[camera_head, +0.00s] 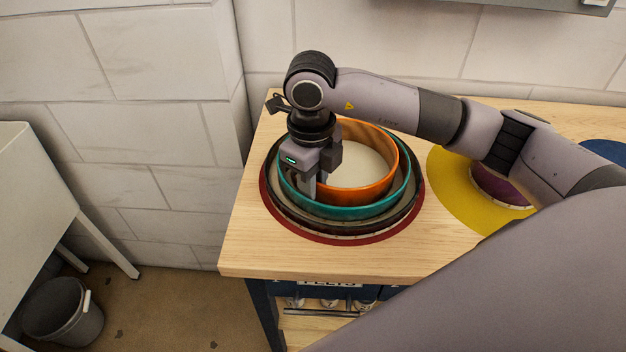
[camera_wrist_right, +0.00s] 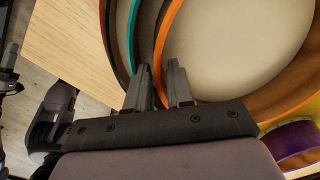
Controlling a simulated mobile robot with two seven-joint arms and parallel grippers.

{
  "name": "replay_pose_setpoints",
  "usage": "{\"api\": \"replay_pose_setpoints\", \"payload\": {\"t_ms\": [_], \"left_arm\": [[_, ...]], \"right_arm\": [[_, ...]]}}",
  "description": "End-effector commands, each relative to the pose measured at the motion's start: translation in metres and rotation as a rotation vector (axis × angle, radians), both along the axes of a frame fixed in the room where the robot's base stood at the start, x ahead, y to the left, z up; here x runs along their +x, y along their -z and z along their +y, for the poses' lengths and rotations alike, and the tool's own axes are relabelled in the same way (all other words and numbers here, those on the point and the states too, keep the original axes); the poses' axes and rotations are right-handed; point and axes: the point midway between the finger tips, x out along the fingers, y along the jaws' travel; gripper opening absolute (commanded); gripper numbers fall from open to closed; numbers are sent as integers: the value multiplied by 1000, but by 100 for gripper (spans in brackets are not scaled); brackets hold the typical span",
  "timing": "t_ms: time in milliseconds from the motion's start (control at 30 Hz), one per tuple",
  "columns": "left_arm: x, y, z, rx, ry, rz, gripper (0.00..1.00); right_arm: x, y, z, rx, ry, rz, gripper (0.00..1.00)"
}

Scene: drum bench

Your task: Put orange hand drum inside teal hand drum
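The orange hand drum (camera_head: 374,191) is within the rim of the wider teal hand drum (camera_head: 353,212) in the head view. Whether its base rests on anything is hidden. My right gripper (camera_head: 314,196) points down at the orange drum's left side. In the right wrist view its fingers (camera_wrist_right: 161,66) stand close together on either side of the orange wall (camera_wrist_right: 165,38) and appear shut on it.
The teal drum sits within a larger dark drum (camera_head: 399,225) on a red felt (camera_head: 349,239) on the wooden bench (camera_head: 240,248). A purple drum (camera_head: 497,187) on a yellow felt (camera_head: 451,187) and a blue felt (camera_head: 607,150) lie to the right. A wall is behind.

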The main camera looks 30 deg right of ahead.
Motion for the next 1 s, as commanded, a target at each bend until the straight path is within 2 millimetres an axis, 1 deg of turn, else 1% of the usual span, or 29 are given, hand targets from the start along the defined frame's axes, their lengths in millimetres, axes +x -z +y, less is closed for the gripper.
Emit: {"api": "replay_pose_setpoints", "payload": {"t_ms": [167, 233, 367, 500, 633, 800, 1000], "left_arm": [[0, -8, 0, 0, 0, 0, 36], [1, -5, 0, -1, 0, -3, 36], [1, -1, 0, -1, 0, -3, 36], [1, 2, 0, 0, 0, -2, 36], [0, 1, 0, 0, 0, -1, 36], [0, -2, 0, 0, 0, 0, 36], [0, -2, 0, 0, 0, 0, 36]], "right_arm": [[0, -8, 0, 0, 0, 0, 21], [1, -17, 1, 2, 0, -5, 21], [1, -46, 2, 2, -2, -7, 21], [0, -80, 2, 2, -1, -7, 21], [0, -105, 3, 0, 0, -5, 21], [-1, -120, 3, -1, 0, -2, 21], [-1, -125, 3, 1, 0, 0, 21]]}}
